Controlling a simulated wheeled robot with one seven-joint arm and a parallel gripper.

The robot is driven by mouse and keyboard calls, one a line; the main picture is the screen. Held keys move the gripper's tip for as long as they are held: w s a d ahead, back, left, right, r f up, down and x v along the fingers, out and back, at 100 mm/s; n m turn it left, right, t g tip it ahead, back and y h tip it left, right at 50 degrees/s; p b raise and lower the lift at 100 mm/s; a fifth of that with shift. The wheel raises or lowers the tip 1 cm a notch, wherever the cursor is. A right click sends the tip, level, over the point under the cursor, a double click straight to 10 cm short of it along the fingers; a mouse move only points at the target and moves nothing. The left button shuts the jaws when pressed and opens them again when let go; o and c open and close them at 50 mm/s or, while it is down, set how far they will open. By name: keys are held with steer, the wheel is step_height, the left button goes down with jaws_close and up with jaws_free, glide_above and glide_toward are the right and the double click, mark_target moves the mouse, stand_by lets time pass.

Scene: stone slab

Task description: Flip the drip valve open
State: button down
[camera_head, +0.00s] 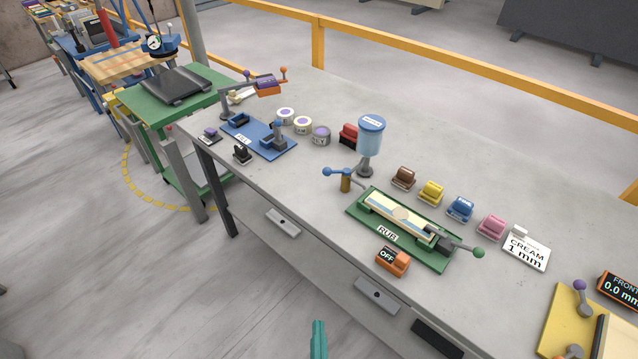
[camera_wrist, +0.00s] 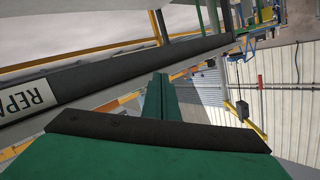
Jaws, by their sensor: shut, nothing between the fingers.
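The drip valve (camera_head: 345,182) is a small brass body with a lever ending in a blue knob (camera_head: 328,171). The lever points left, and the valve stands just below and left of the light-blue reservoir (camera_head: 370,137) on its grey post. My gripper (camera_head: 319,324) shows as a teal tip at the bottom edge of the head view, in front of the bench and well apart from the valve. In the wrist view its green fingers (camera_wrist: 161,82) are together and empty. The valve is not visible in the wrist view.
The grey bench (camera_head: 290,180) carries a green RUB tray (camera_head: 440,262) right of the valve and an orange OFF switch (camera_head: 393,261) in front. Several coloured blocks stand behind the tray. A blue fixture (camera_head: 258,138) is left. The bench front edge lies between my gripper and the valve.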

steer(key=s+r+n, duration=0.2)
steer(key=s, duration=0.6)
steer(key=s+d+r+n+h, duration=0.1)
steer(key=s+r+n, duration=0.1)
steer(key=s, duration=0.6)
steer(key=shift+s+d+r, duration=0.2)
steer(key=shift+s+r, duration=0.1)
steer(key=shift+r, duration=0.45)
steer(key=shift+a, duration=0.1)
